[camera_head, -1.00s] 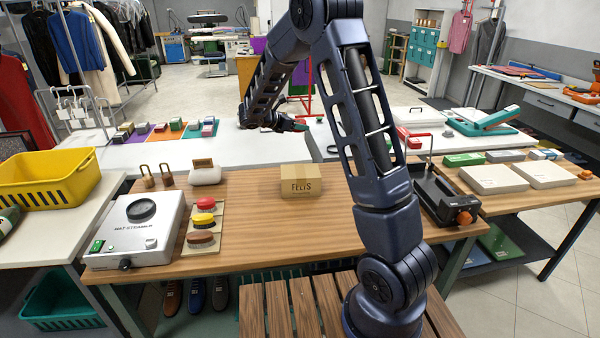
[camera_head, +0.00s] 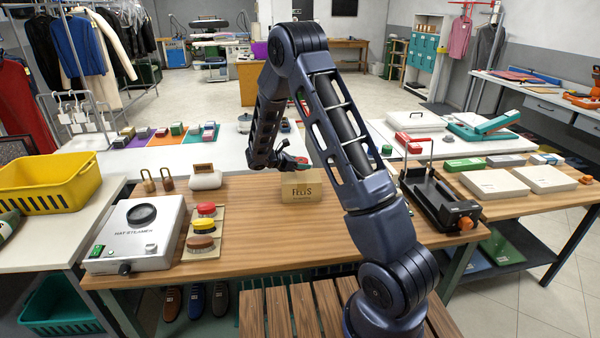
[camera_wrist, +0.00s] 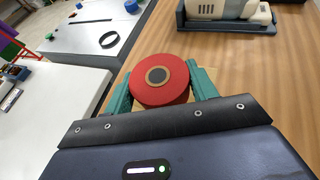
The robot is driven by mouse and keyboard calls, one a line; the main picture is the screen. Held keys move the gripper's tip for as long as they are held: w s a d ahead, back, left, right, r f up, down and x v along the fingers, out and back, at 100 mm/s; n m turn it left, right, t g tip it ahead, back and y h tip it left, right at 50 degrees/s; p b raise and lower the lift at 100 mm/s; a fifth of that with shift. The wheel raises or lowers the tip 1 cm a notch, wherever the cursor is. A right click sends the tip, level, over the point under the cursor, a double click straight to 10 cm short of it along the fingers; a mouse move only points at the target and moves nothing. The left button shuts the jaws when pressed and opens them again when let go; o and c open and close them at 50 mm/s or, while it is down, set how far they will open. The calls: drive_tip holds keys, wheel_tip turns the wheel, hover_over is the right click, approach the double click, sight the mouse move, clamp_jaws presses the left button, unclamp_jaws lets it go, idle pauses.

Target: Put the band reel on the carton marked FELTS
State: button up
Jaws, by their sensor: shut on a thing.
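The carton marked FELTS (camera_head: 302,196) is a small tan box on the wooden table, with its lettered side facing the head camera. My gripper (camera_wrist: 160,88) has teal fingers on both sides of the red band reel (camera_wrist: 160,68), shut on it. The reel is round, with a tan ring and a dark centre. In the head view, my gripper (camera_head: 298,161) is just behind and above the carton's back edge, and only a little red of the reel shows. Whether the reel touches the carton cannot be told from these views.
The wooden table (camera_head: 260,235) is mostly clear in front of the carton. A hat steamer (camera_head: 138,232) and colored brushes (camera_head: 203,226) stand left. A white table (camera_head: 215,155) lies behind.

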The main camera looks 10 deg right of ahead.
sight(300, 176)
drive_tip(key=shift+f, duration=2.05)
drive_tip(key=o, duration=1)
drive_tip(key=shift+f, duration=0.1)
